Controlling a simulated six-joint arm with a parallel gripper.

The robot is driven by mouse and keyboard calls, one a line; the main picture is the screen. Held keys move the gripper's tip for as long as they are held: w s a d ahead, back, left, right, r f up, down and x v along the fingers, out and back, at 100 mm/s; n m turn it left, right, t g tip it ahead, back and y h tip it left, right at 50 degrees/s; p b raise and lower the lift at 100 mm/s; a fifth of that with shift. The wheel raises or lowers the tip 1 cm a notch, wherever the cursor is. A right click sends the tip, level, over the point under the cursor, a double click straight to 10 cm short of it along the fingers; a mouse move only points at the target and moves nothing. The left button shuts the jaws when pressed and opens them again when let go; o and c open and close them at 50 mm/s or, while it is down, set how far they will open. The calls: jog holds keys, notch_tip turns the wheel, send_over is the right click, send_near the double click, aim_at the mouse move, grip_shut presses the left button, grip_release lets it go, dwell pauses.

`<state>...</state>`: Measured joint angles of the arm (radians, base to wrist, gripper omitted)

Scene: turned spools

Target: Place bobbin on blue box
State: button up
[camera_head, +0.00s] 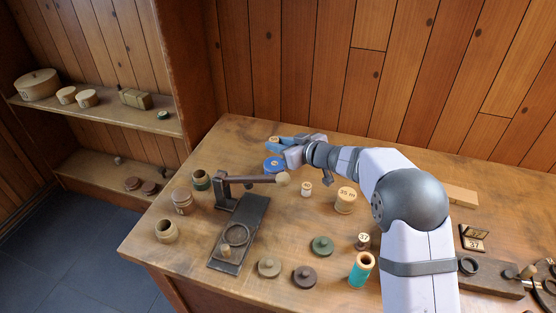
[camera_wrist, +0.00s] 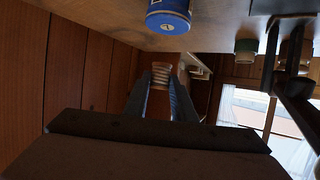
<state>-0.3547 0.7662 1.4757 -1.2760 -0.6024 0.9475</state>
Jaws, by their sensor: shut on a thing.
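The bobbin (camera_head: 273,139) is small and pale wooden, and my gripper (camera_head: 274,144) is shut on it near the back edge of the bench. In the wrist view the bobbin (camera_wrist: 160,75) sits between the two blue-grey fingers. The blue box (camera_head: 274,165) is a round tin with a pale mark on its lid. It stands on the bench just below my gripper in the head view, and my gripper hides part of it. The wrist view, which looks upside down, shows the blue box (camera_wrist: 168,18) apart from the bobbin.
A dark stand with a wooden-knobbed lever (camera_head: 255,180) is left of centre. A labelled spool (camera_head: 345,200) and a small spool (camera_head: 306,189) stand near my arm. Several lids, jars and a teal spool (camera_head: 361,270) are nearer the front. Wooden wall behind; shelves left.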

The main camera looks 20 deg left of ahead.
aim_at(279, 166)
jog(key=shift+f, duration=2.7)
jog(key=shift+f, duration=0.15)
jog(key=o, duration=1)
jog(key=shift+r, duration=0.2)
jog(key=b+v, duration=0.1)
jog(key=v, duration=1.1)
jog(key=shift+b, duration=0.3)
jog(key=shift+f, duration=0.1)
